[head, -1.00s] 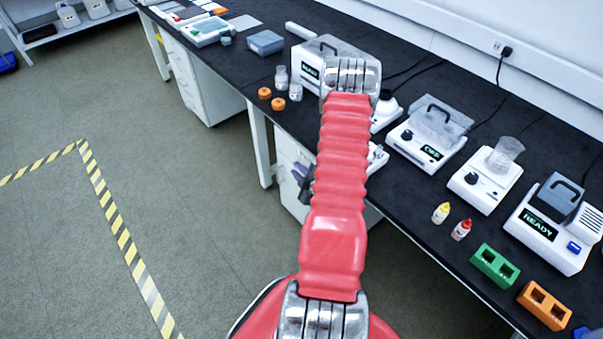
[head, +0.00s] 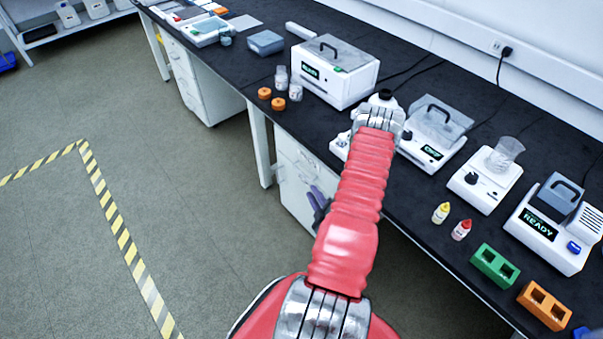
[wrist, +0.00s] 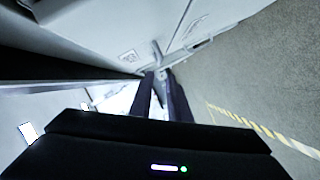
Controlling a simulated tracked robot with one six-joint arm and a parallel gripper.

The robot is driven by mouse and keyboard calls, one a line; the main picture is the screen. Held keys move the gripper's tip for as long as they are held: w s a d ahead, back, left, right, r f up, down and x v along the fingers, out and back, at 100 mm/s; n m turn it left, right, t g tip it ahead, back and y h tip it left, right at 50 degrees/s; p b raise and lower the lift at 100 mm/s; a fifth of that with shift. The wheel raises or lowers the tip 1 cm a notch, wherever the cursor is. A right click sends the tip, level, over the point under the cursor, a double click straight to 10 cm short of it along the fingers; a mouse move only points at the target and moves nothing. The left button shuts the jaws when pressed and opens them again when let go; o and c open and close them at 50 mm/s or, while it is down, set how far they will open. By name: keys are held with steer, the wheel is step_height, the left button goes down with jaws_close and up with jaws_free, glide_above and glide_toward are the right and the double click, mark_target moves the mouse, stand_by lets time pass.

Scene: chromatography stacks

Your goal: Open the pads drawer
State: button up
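A white drawer unit (head: 295,166) stands under the black bench in the head view, partly hidden by my red arm. In the wrist view its pale front (wrist: 120,22) fills the upper part, tilted, with small labels too blurred to read, so I cannot tell which drawer is the pads drawer. A small grey handle (wrist: 158,52) shows just past my fingertips. My gripper (wrist: 159,74) points at it with two dark fingers a little apart. I cannot tell whether the handle lies between the tips. In the head view only part of my gripper (head: 317,198) shows, beside the drawer front.
The black bench top (head: 410,185) overhangs the drawers and carries several instruments, including a white box with a handle (head: 335,78). A second drawer unit (head: 190,83) stands further left. The floor (head: 180,200) in front is clear, marked by yellow-black tape (head: 115,225).

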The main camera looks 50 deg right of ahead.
mark_target(301, 173)
steer(key=x, duration=1.3)
steer(key=shift+w+d, duration=0.15)
steer(key=shift+w, duration=0.15)
steer(key=shift+c, duration=0.2)
jaws_close()
steer(key=shift+f, duration=0.1)
stand_by(0.6)
